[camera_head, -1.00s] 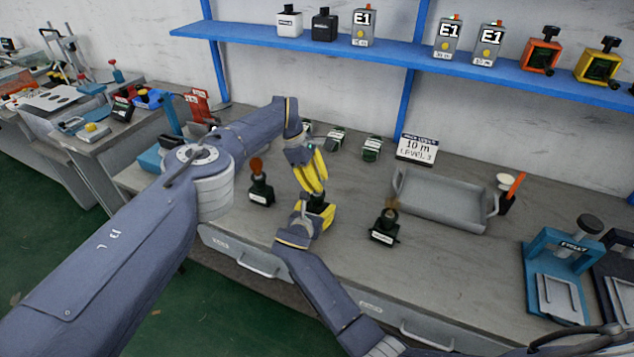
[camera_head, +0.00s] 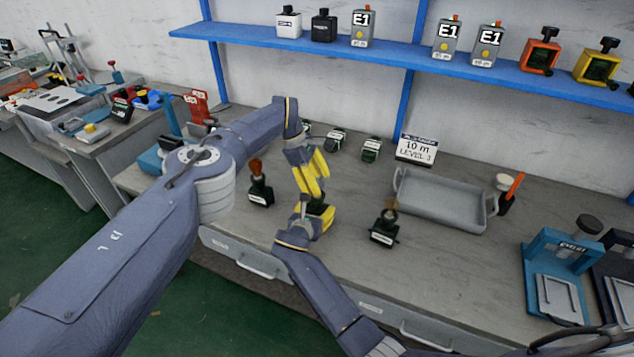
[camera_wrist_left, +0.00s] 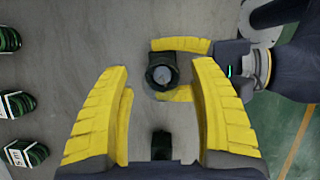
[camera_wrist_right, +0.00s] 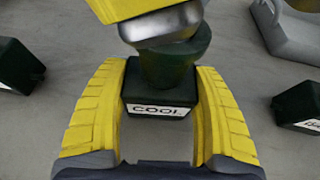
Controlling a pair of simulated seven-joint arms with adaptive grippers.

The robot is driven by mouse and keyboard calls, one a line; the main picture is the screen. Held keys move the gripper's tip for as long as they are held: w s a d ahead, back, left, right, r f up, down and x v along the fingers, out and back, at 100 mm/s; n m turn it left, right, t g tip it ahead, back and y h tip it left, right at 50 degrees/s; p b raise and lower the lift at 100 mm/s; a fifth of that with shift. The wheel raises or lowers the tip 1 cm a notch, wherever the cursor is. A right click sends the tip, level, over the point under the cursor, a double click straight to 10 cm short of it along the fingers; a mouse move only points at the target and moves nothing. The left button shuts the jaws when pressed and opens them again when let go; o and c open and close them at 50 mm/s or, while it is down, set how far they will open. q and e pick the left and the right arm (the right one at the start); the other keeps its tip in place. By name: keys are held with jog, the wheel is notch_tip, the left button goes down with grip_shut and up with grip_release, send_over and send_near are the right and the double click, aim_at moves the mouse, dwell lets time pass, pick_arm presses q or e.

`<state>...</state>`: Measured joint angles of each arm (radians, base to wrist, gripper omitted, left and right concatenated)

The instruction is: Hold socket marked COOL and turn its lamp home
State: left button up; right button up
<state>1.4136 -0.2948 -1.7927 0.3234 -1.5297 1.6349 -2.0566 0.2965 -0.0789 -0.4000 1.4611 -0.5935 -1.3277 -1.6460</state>
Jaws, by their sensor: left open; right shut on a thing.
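The dark socket with the white COOL label (camera_wrist_right: 158,109) stands between the yellow fingers of my right gripper (camera_wrist_right: 160,115), which is shut on it. In the head view my right gripper (camera_head: 317,217) holds it from the front, low over the bench. A lamp with a silvery rounded part (camera_wrist_right: 165,27) sits on top of the socket; its round end shows in the left wrist view (camera_wrist_left: 162,75). My left gripper (camera_head: 311,172) is open just above, pointing down, with the lamp ahead of its spread fingers. One of its fingers hides part of the lamp in the right wrist view.
A socket with a brown-topped lamp (camera_head: 260,188) stands left of the grippers, another (camera_head: 385,228) to the right. Several green sockets (camera_head: 371,149) stand behind. A sign reading 10 m LEVEL 3 (camera_head: 416,149) and a grey tray (camera_head: 440,205) are at the back right.

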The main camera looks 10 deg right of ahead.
pick_arm(q)
jog(key=shift+r, duration=0.1)
jog(key=v, duration=1.2)
jog(key=shift+w, duration=0.1)
